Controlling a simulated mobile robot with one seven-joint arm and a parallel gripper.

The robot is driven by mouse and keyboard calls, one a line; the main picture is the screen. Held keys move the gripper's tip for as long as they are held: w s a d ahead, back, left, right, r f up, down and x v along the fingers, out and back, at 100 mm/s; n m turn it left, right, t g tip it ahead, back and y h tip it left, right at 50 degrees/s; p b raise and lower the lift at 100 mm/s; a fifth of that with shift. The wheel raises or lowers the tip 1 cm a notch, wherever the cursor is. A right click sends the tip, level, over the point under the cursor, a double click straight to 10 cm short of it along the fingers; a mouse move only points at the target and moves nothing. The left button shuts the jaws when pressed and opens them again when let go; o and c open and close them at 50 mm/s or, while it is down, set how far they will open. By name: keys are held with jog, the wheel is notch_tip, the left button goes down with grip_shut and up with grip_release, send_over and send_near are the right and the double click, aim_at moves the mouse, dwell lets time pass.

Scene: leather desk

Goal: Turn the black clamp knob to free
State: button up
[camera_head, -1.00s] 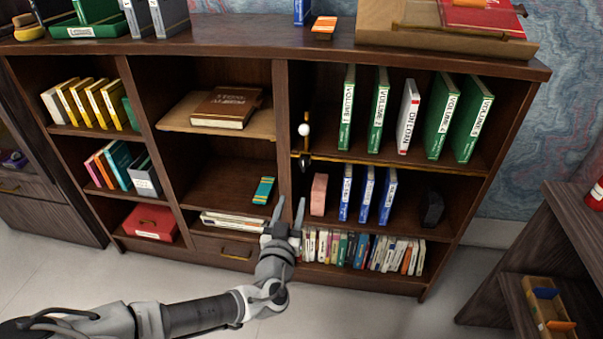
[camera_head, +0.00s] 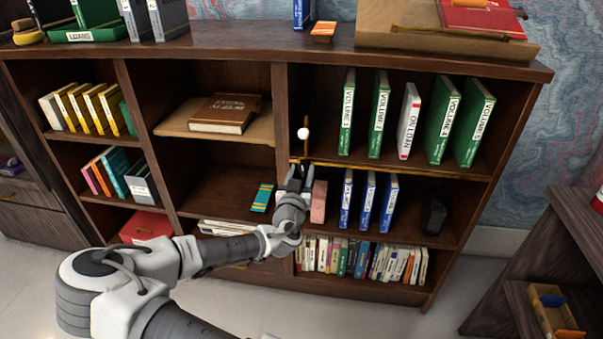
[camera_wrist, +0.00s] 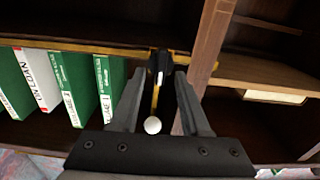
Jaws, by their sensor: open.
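The black clamp knob (camera_wrist: 154,64) shows in the wrist view on a narrow brass upright, at the brass rail (camera_wrist: 100,49) along the shelf edge. A white ball (camera_wrist: 152,125) sits on the same upright; it also shows in the head view (camera_head: 303,133). My gripper (camera_wrist: 161,74) is open, its two fingers on either side of the upright. The knob lies at or just beyond the fingertips, and I see no clear contact. In the head view my gripper (camera_head: 298,170) points up at the rail and mostly hides the knob.
A wooden divider (camera_wrist: 208,60) stands close beside one finger in the wrist view. In the head view, a pink block (camera_head: 319,202) is just right of my gripper. Green volumes (camera_head: 440,120) stand above, blue books (camera_head: 367,200) below. A teal book (camera_head: 262,198) lies left.

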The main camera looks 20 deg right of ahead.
jog(key=shift+c, duration=0.2)
grip_shut()
dwell(0.3)
jog(key=n, duration=0.4)
jog(key=shift+w+a, duration=0.15)
jog(key=shift+a, duration=0.05)
jog(key=n, duration=0.8)
jog(key=shift+w+a+f+n, duration=0.15)
jog(key=shift+a+f+n, duration=0.15)
jog(key=n, duration=0.4)
jog(key=shift+f, duration=0.2)
jog(key=shift+n, duration=0.3)
